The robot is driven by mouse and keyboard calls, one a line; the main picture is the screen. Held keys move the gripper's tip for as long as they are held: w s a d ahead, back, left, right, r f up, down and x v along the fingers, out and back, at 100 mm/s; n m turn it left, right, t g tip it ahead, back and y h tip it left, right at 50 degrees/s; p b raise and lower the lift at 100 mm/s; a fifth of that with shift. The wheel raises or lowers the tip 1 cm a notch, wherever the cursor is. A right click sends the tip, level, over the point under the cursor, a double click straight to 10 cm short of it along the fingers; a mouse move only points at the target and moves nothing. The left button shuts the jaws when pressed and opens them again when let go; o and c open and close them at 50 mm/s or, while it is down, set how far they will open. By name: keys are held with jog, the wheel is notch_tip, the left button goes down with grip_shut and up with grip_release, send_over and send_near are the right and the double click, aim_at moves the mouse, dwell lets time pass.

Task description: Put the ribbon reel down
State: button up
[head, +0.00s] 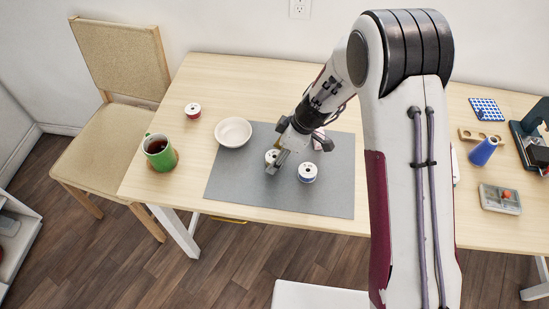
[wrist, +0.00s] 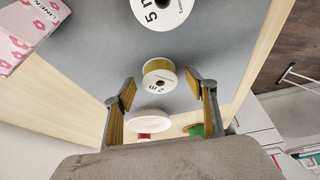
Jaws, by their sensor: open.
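A ribbon reel with mustard-yellow ribbon and a white "2 m" face (wrist: 159,79) is on the grey mat (head: 235,185). In the head view, the reel (head: 270,156) is partly hidden by my gripper (head: 277,163). In the wrist view, the fingers of my gripper (wrist: 161,88) are spread on either side of the reel, with a gap showing at both sides. The gripper is open and holds nothing. A second white reel, marked "5 m" (wrist: 160,12), is close by on the mat; it also shows in the head view (head: 307,173).
A white bowl (head: 233,132) stands at the mat's left corner. A green mug (head: 159,152) and a red reel (head: 193,111) are farther left. A pink flowered box (wrist: 22,36) is near the gripper. The mat's front left part is clear.

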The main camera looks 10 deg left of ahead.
jog(key=c, duration=1.1)
jog(key=shift+r, duration=0.15)
jog(key=shift+c, duration=0.2)
notch_tip(320, 180, up, 10)
dwell(0.4)
